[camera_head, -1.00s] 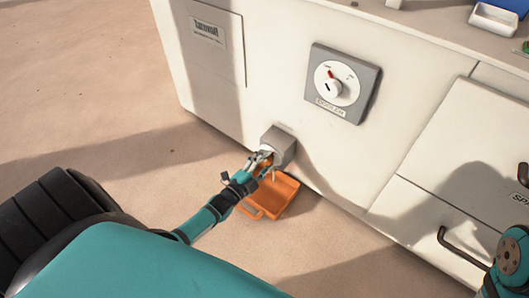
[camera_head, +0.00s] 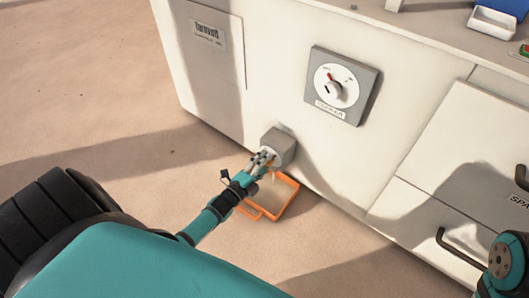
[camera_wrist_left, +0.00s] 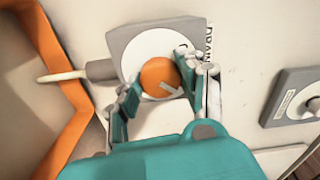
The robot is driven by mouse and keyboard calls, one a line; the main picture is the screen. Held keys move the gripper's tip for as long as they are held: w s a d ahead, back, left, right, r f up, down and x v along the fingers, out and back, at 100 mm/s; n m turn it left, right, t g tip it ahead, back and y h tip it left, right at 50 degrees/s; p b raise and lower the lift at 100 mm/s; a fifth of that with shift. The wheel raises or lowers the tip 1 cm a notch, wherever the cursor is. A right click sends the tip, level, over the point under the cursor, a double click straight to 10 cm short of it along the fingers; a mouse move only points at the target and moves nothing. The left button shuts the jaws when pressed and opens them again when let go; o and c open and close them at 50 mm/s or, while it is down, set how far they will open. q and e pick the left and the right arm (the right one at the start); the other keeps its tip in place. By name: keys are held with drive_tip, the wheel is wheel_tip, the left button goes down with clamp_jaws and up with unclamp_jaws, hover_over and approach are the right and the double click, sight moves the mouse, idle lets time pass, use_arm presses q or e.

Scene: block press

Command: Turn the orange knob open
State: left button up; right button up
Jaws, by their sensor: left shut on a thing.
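The orange knob (camera_wrist_left: 158,76) sits on a round white dial (camera_wrist_left: 133,45) of a grey box marked DRAIN. A pale arrow on the knob points down and to the right in the left wrist view. My left gripper (camera_wrist_left: 157,84) is shut on the knob, one finger on each side. In the head view my left gripper (camera_head: 262,160) hides most of the knob in front of the grey box (camera_head: 280,145). A pale stream (camera_wrist_left: 62,76) leaves the grey spout (camera_wrist_left: 102,69) beside the box. The orange tray (camera_head: 291,196) on the floor below holds pale liquid.
A white cabinet (camera_head: 270,75) stands right behind the knob. A grey panel (camera_head: 362,90) with a white dial is above it, and a drawer handle (camera_head: 462,250) is at right. Part of my right arm shows at lower right. The floor at left is clear.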

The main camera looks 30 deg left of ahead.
use_arm(q)
drive_tip(key=o, duration=1.1)
drive_tip(key=shift+o, duration=0.4)
drive_tip(key=s, duration=1.2)
drive_tip(key=shift+a, duration=0.45)
